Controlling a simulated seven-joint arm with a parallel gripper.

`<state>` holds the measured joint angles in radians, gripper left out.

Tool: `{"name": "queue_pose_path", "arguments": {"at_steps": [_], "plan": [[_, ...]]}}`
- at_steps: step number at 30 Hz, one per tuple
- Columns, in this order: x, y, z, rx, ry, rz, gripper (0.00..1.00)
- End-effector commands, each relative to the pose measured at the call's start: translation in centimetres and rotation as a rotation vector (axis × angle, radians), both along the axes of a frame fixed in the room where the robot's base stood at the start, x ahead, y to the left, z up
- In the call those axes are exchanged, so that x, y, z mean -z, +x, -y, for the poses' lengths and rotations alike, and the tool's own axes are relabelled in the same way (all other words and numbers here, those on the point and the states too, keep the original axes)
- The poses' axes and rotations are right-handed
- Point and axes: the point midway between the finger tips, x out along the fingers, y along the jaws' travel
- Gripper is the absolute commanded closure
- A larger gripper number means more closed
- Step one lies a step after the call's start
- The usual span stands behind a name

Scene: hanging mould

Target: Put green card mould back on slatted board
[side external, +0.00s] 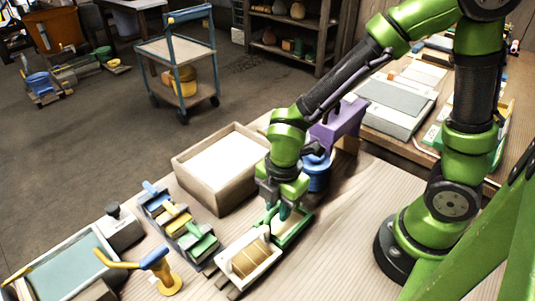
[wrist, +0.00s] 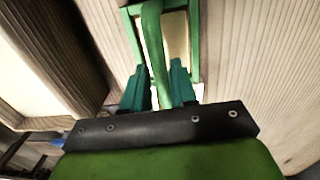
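The green card mould (side external: 297,231) is a green frame with a pale panel and an arched green handle. It is at table level or just above, beside a white-framed mould; I cannot tell if it touches the surface beneath. My gripper (side external: 284,211) points down over it. In the wrist view, the fingers of my gripper (wrist: 159,68) stand close on both sides of the green handle (wrist: 153,35), shut on it. The frame (wrist: 195,45) extends beyond the fingertips. Dark slats (side external: 234,291) show under the white-framed mould (side external: 249,262), possibly the slatted board; the rest is hidden.
A rack (side external: 180,226) with blue, yellow and green handled pieces stands left. A wooden box (side external: 190,187) with a white top surface is behind. A blue tub (side external: 317,175) and purple stand (side external: 340,122) are close behind my gripper. Bare table lies to the right.

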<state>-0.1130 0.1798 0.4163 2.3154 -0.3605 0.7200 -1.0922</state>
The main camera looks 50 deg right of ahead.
Motion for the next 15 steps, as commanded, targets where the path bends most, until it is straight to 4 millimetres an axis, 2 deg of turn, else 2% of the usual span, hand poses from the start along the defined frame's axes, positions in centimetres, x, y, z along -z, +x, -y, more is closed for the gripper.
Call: {"name": "queue_pose_path", "arguments": {"at_steps": [1, 4, 15], "plan": [[0.0, 0.0, 0.0, 0.0, 0.0, 0.0, 0.65], [-0.01, 0.01, 0.0, 0.0, 0.0, 0.0, 0.51], [-0.58, 0.04, 0.01, 0.0, 0.0, 0.003, 0.51]]}}
